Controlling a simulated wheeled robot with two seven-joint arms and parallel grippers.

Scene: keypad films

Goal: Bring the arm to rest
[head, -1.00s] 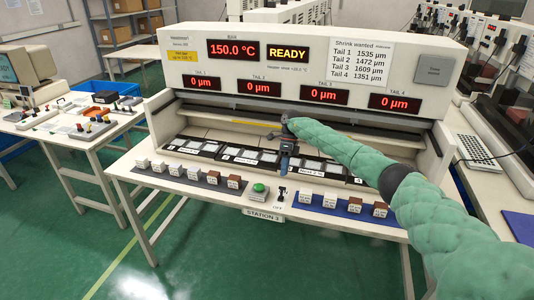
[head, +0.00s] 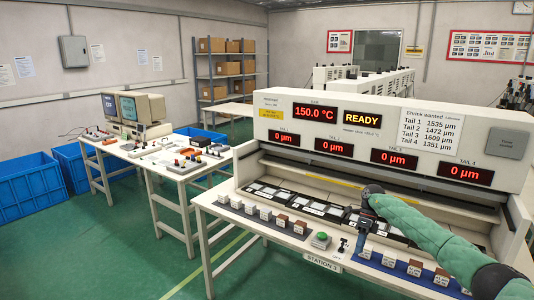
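My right arm, in a green sleeve, comes in from the lower right of the head view. Its dark gripper (head: 364,236) points down over the front of the station bench, just right of the small lever switch (head: 342,245). The gap between its fingers is not clear, and I see nothing held in it. My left gripper is not in view. The station machine (head: 290,125) shows 150.0 °C, a lit READY sign (head: 363,117) and four tail displays at 0 µm.
A green button (head: 320,239) sits left of the lever. A side table (head: 175,165) and blue bins (head: 28,187) are at the left. The green floor in front is clear.

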